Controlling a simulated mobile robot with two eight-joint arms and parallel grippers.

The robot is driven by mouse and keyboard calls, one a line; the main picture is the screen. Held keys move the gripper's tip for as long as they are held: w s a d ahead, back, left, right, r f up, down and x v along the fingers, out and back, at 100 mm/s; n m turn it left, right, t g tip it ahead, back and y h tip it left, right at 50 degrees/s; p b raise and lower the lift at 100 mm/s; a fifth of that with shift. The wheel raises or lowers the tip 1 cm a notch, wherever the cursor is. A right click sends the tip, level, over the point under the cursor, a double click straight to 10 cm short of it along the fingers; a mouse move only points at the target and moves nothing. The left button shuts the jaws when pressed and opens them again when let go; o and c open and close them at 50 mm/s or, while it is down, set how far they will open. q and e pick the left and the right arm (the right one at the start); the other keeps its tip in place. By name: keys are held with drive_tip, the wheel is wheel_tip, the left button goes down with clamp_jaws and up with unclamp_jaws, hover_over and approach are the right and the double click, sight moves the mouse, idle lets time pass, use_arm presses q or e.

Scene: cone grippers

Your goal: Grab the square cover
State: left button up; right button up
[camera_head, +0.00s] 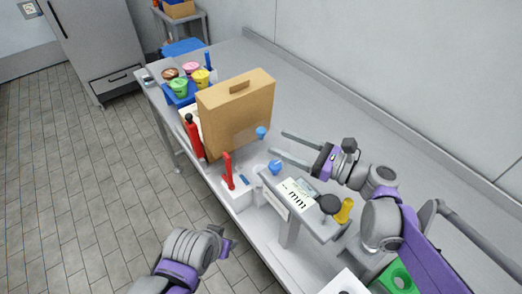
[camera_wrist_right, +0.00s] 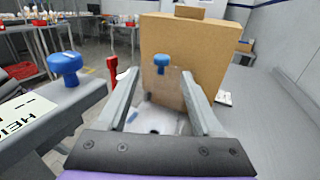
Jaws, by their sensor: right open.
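A see-through square pane (camera_head: 247,137), which looks like the square cover, stands in front of the cardboard box, with a blue knob (camera_head: 262,132) by its right edge. In the right wrist view the pane (camera_wrist_right: 163,90) and a blue knob (camera_wrist_right: 161,62) show between the fingers. My right gripper (camera_head: 277,143) is open and empty, its fingers pointing at the pane from the right. Whether they touch it I cannot tell. My left gripper (camera_head: 229,243) is low in the head view, away from the bench; its fingers are not clear.
The cardboard box (camera_head: 237,105) stands behind the pane. A second blue knob (camera_head: 275,167) sits on a grey fixture near my right gripper. A red-handled tool (camera_head: 228,170) and a red bottle (camera_head: 194,136) stand along the front edge.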

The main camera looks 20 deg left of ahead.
sight(269, 142)
drive_tip(key=x, duration=0.5)
drive_tip(key=shift+w+d+p, duration=0.1)
drive_tip(key=shift+w+p, duration=0.05)
drive_tip(key=shift+p, duration=0.2)
drive_tip(key=shift+d, duration=0.1)
drive_tip(key=shift+c, duration=0.9)
clamp_jaws()
drive_tip(key=shift+r, duration=0.1)
